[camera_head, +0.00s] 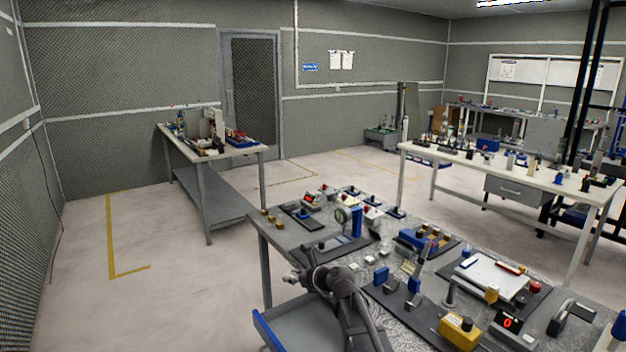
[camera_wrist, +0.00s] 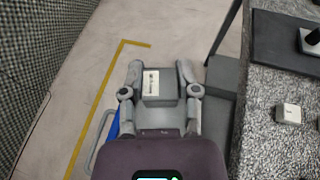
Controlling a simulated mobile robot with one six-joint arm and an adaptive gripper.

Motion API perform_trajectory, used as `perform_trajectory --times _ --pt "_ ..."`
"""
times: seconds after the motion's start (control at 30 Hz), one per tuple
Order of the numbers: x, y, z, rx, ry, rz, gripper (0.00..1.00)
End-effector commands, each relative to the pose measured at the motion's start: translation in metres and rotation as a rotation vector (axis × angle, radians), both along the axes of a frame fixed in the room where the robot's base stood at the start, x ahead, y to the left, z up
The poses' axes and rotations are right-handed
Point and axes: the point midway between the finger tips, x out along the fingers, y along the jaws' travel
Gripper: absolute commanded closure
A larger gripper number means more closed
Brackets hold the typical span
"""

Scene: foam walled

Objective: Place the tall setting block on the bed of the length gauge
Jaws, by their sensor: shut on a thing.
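My gripper (camera_wrist: 158,70) is shut on a grey block with a white label (camera_wrist: 151,84), between its two fingers in the wrist view. I take it for the tall setting block; its full height is hard to judge. In the head view my gripper (camera_head: 306,275) is at the near left edge of the granite-topped bench, and the block is too small to make out. I cannot tell for sure which bench instrument is the length gauge. One candidate is a dark base (camera_head: 337,246) with a blue column (camera_head: 357,221) and a round dial (camera_head: 342,215).
Small white blocks (camera_head: 368,260) lie on the bench, one also in the wrist view (camera_wrist: 288,114). Floor left of the bench is clear.

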Motion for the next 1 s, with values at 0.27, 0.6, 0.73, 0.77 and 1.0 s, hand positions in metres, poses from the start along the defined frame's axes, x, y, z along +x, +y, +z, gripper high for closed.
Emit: perform_trajectory --times 0.27,0.6,0.73,0.77,1.0 --pt "0.000 0.000 0.034 0.000 0.000 0.000 1.00" --pt "0.000 0.000 0.039 0.000 0.000 0.000 1.00" --pt "0.000 0.000 0.039 0.000 0.000 0.000 1.00" --pt "0.000 0.000 0.039 0.000 0.000 0.000 1.00" --pt "0.000 0.000 0.039 0.000 0.000 0.000 1.00"
